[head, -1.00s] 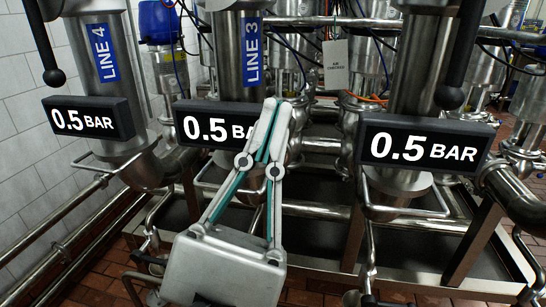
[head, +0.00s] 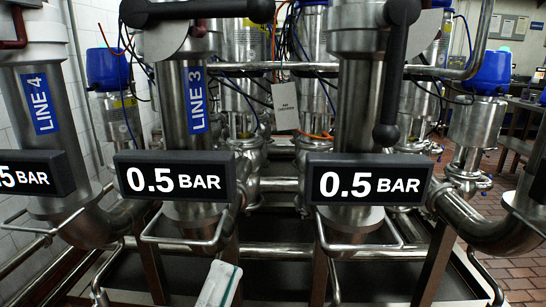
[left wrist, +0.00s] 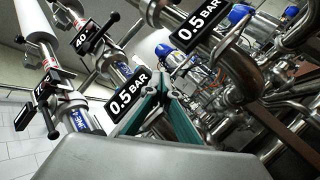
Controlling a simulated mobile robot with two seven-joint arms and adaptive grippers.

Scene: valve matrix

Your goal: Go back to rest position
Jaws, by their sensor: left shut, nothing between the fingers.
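My left gripper (head: 226,272) shows only by its pale, teal-edged fingertips at the bottom edge of the head view, left of centre. It is below the LINE 3 display (head: 176,181), which reads 0.5 BAR, and appears apart from it. In the left wrist view my left gripper (left wrist: 163,84) has its teal-edged fingers closed together with nothing between them. The valve rows are in the background there. My right gripper is not in view.
A second 0.5 BAR display (head: 367,182) is on the pipe to the right, and another (head: 32,174) is at the left edge. A black handle (head: 393,72) hangs beside the right pipe. Curved steel guards (head: 186,240) jut below the displays. Open tiled floor (head: 512,255) lies at the right.

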